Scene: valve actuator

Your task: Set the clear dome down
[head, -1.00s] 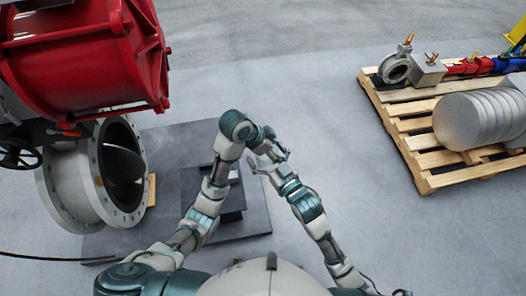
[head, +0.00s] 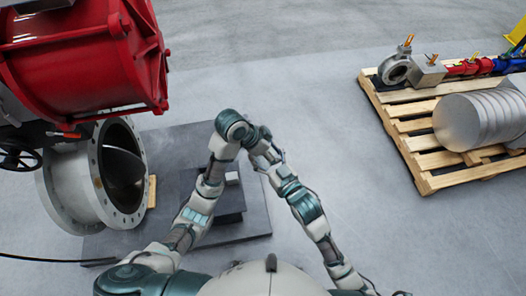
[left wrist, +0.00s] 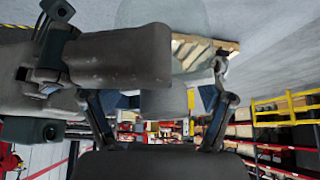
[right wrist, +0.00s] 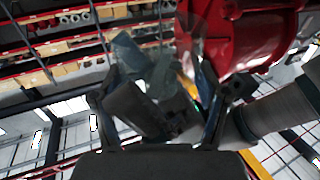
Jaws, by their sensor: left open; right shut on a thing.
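The clear dome (left wrist: 185,58) is see-through and faint. It shows at the top of the left wrist view and as a glassy shape in the right wrist view (right wrist: 188,48). My right gripper (right wrist: 163,95) is shut on it, fingers spread around its width. My left gripper (left wrist: 155,108) is open, close to the dome and the right gripper; I cannot tell whether it touches. In the head view the left gripper (head: 262,143) meets the right gripper (head: 264,160) above the floor. The dome cannot be made out there.
A dark stand (head: 230,215) is on a dark mat (head: 185,140) below my left arm. A red actuator (head: 95,60) and a flanged grey valve body (head: 75,190) are at left. A wooden pallet (head: 420,160) with parts is at right. Grey floor between is clear.

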